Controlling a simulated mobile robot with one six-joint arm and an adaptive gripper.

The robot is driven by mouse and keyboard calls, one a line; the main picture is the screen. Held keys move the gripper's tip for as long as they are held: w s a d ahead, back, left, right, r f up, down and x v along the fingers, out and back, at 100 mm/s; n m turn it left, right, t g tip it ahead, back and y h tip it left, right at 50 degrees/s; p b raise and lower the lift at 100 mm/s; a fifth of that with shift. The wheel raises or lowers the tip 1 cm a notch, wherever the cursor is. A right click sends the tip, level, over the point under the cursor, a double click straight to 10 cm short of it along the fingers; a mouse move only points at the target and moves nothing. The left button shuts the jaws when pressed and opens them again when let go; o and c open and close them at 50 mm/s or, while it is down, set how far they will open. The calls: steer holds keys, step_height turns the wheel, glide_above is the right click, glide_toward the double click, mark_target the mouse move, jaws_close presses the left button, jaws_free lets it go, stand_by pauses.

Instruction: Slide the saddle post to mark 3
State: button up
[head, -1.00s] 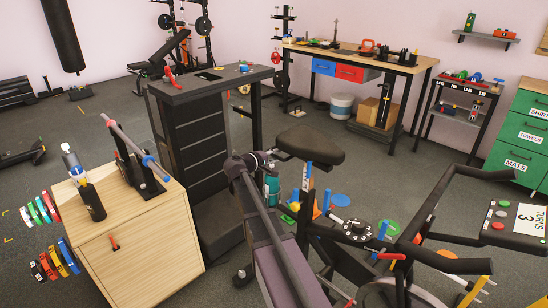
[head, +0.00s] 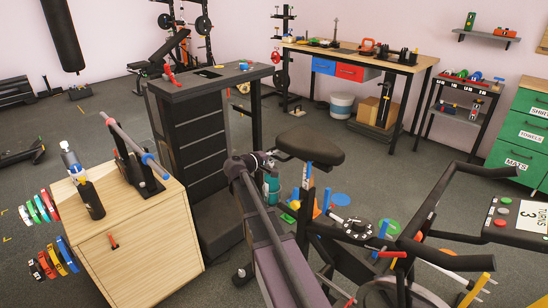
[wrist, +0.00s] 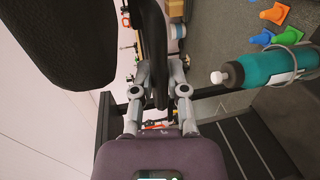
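The saddle post (head: 306,178) stands upright on the exercise bike, with a blue and white marking below the black saddle (head: 310,146). The mark numbers are too small to read. My gripper (head: 268,157) is at the left of the saddle, just under its level. In the wrist view my gripper (wrist: 159,78) has its two fingers on either side of a black bar (wrist: 157,40) of the saddle post, and they appear closed on it. The saddle (wrist: 60,40) fills the upper left there.
A teal bottle (wrist: 262,70) in a ring holder is close to the right of my gripper in the wrist view. The bike's console (head: 515,222) reads "TURNS 3". A wooden cabinet (head: 150,250) and a dark tower (head: 205,140) stand left. Cones and discs lie beyond the bike.

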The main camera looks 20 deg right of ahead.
steer(key=shift+o, duration=0.5)
steer(key=shift+r, duration=0.25)
steer(key=shift+r+p, duration=0.4)
steer(key=shift+p, duration=0.2)
steer(key=p+v, duration=0.3)
steer(key=v, duration=1.1)
steer(key=s+a+m+g+y+p, duration=0.1)
steer(key=s+a+g+y+p, duration=0.1)
steer(key=s+y+p, duration=0.4)
steer(key=s+a+m+g+y+p, duration=0.2)
steer(key=s+a+y+p, duration=0.3)
steer(key=s+p, duration=0.3)
steer(key=shift+s+f+m+g+y, duration=0.3)
steer(key=shift+s+g+y, duration=0.3)
steer(key=shift+s, duration=1.7)
